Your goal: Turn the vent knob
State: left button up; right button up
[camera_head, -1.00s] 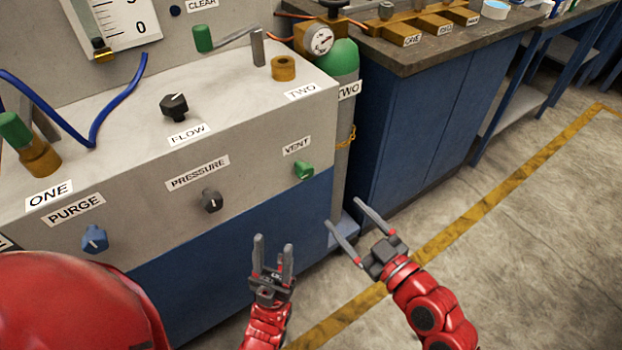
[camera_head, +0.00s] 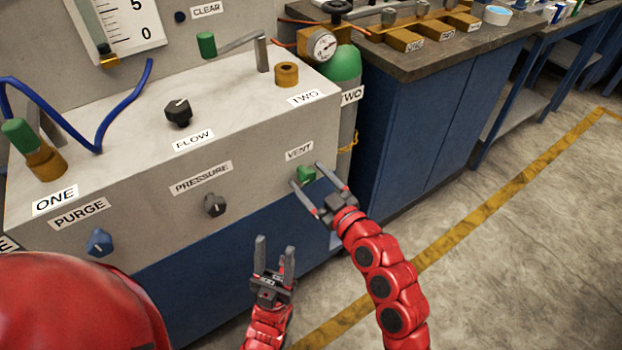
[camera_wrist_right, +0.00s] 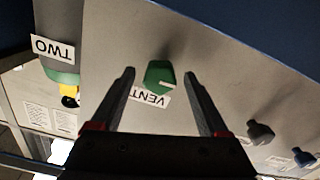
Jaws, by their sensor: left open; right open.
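The green vent knob (camera_head: 306,174) sits on the front face of the grey panel, under the VENT label (camera_head: 299,151). It also shows in the right wrist view (camera_wrist_right: 159,77), with a white mark on its face. My right gripper (camera_head: 307,174) is open, with one finger on either side of the knob in the head view. In the right wrist view the knob lies between and slightly beyond the fingertips, with visible gaps on both sides. My left gripper (camera_head: 274,243) is open and empty, low in front of the blue lower panel.
The grey pressure knob (camera_head: 214,204) and blue purge knob (camera_head: 99,242) are on the same face to the left. A green gas cylinder (camera_head: 345,66) stands right of the panel, beside a blue cabinet (camera_head: 420,110). The floor at right is clear.

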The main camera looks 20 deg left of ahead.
grip_shut()
jog(key=shift+m, duration=0.3)
jog(key=m, duration=0.7)
jog(key=shift+d, duration=0.1)
jog(key=m+p, duration=0.2)
jog(key=m, duration=0.3)
jog(key=shift+w+r+m, duration=0.1)
jog(key=shift+m, duration=0.3)
jog(key=m+p, duration=0.2)
jog(key=m, duration=0.2)
jog(key=shift+m, duration=0.4)
